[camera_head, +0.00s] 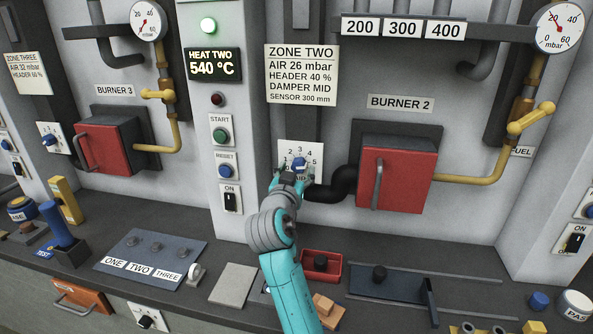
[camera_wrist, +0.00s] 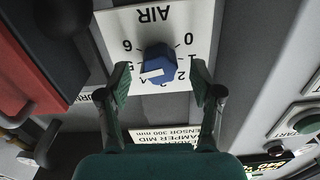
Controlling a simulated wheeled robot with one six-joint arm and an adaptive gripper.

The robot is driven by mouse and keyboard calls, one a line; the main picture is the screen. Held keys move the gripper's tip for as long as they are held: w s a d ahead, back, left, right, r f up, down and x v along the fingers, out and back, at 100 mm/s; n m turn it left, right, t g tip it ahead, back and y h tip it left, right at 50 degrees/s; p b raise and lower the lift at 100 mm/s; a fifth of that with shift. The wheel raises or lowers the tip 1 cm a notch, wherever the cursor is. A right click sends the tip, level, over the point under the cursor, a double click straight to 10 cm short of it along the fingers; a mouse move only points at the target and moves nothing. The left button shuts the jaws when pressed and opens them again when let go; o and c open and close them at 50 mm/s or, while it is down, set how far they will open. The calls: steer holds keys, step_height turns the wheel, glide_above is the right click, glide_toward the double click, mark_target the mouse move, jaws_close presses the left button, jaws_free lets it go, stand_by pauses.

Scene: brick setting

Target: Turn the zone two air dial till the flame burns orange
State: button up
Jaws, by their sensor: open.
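The zone two air dial is a blue knob (camera_head: 299,164) on a white numbered plate, left of the Burner 2 box. In the wrist view the knob (camera_wrist: 160,60) appears upside down, with a white mark toward the 3 to 4 side; its exact setting is unclear. My gripper (camera_head: 290,180) is at the dial, and in the wrist view its open fingers (camera_wrist: 160,82) stand on either side of the knob, apart from it. The red Burner 2 door (camera_head: 395,182) is closed and no flame shows. The Zone Two card (camera_head: 301,75) reads air 26 mbar.
A black bent pipe (camera_head: 335,187) runs close to the right of the dial. The start, reset and on controls (camera_head: 222,135) are on the left panel. Below are a red tray (camera_head: 335,266) and a dark slide plate (camera_head: 395,283) on the ledge.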

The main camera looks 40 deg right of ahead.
steer(key=shift+w+d, duration=0.25)
steer(key=shift+d, duration=0.15)
steer(key=c, duration=1.1)
steer(key=shift+c, duration=0.2)
steer(key=shift+n, duration=0.3)
steer(key=shift+n, duration=3.1)
